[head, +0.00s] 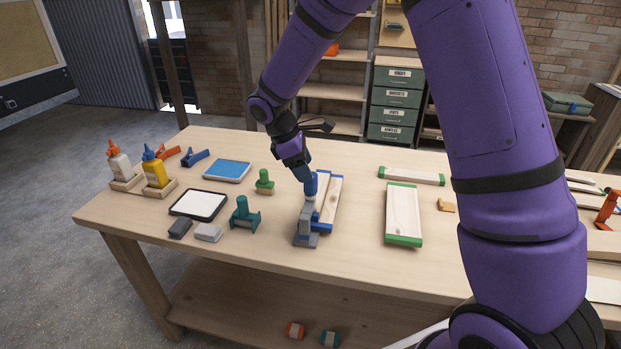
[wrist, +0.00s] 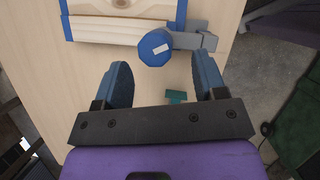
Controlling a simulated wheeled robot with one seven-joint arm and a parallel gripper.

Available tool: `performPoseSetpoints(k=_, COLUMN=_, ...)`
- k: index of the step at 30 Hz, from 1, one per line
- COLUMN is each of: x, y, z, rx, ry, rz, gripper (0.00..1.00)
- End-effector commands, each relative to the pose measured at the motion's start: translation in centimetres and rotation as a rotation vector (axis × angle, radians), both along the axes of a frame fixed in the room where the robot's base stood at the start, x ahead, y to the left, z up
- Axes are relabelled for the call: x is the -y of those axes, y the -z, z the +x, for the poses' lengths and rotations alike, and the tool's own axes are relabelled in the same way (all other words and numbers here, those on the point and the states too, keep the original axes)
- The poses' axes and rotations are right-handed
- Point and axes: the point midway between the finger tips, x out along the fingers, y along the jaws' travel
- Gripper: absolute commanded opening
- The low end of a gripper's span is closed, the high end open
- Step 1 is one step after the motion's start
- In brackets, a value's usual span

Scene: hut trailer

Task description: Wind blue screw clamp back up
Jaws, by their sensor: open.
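The blue screw clamp (head: 306,239) stands near the front middle of the bench, with a grey body against blue-edged wood pieces (head: 330,201). In the wrist view its round blue knob (wrist: 156,47) has a white mark on top, and the clamp's grey bar (wrist: 208,41) extends to the right. My gripper (head: 307,180) points down at the clamp from above. In the wrist view my gripper (wrist: 163,76) is open and empty, with its dark blue fingers spread wide. The knob lies between and just beyond the fingertips, with no clear contact. The screw is hidden below the knob.
A teal clamp (head: 244,214) and a green clamp (head: 264,183) stand left of the blue one. A green-edged board (head: 403,213) lies right, with clear bench between.

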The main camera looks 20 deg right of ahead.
Motion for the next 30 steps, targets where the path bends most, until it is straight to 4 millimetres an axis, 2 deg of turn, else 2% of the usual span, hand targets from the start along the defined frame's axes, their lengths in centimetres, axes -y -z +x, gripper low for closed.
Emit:
performPoseSetpoints(k=3, x=-0.8, y=-1.9, z=0.2, rx=0.003, ry=0.001, rz=0.0, gripper=0.65)
performPoseSetpoints(k=10, x=-1.7, y=-4.0, z=0.5, rx=0.001, ry=0.002, rz=0.001, gripper=0.65)
performPoseSetpoints(k=23, x=-1.8, y=-4.3, z=0.5, rx=0.003, ry=0.01, rz=0.001, gripper=0.64)
performPoseSetpoints(k=26, x=-1.6, y=-4.3, z=0.4, rx=0.026, ry=0.066, rz=0.008, gripper=0.64)
performPoseSetpoints(k=30, x=-1.2, y=-4.3, z=0.3, rx=0.099, ry=0.264, rz=0.033, gripper=0.64)
